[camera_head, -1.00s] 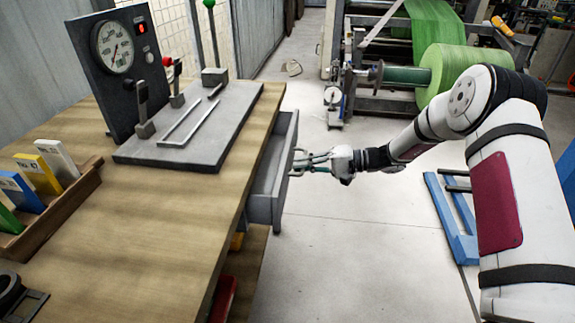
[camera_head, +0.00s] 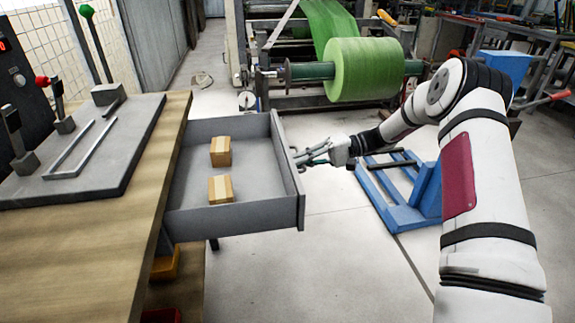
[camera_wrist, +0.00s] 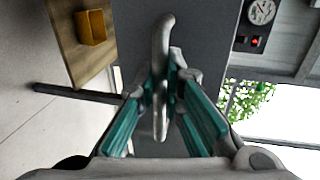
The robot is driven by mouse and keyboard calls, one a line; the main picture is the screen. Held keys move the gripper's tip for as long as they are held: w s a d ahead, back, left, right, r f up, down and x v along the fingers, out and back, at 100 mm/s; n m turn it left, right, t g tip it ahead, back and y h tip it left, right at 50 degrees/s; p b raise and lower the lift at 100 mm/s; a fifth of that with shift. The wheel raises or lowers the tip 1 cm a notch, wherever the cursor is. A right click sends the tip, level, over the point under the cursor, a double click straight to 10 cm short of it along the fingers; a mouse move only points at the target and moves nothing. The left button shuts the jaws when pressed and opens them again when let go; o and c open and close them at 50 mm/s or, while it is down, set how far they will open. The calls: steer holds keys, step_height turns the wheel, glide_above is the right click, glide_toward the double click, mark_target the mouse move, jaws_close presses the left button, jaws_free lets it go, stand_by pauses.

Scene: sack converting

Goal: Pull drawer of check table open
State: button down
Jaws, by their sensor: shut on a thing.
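The grey drawer (camera_head: 240,217) of the check table (camera_head: 120,240) stands well out from under the wooden top in the head view. Two small tan boxes, one farther back (camera_head: 221,151) and one nearer (camera_head: 221,189), lie on its floor. My gripper (camera_head: 303,155) is at the drawer's front panel, on its right side. In the wrist view my gripper (camera_wrist: 162,100) has its teal-padded fingers on either side of the grey bar handle (camera_wrist: 161,60), shut on it. The dark drawer front (camera_wrist: 205,35) fills the middle behind the handle.
A grey plate (camera_head: 85,165) with levers sits on the tabletop. A yellow bin (camera_head: 165,264) is below the drawer; a yellow container also shows in the wrist view (camera_wrist: 90,27). A blue stand (camera_head: 405,190) is right of my gripper. A green roll machine (camera_head: 360,70) stands behind.

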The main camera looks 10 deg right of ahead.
steer(key=shift+d, duration=0.35)
steer(key=c, duration=1.7)
jaws_free()
steer(key=v, duration=1.2)
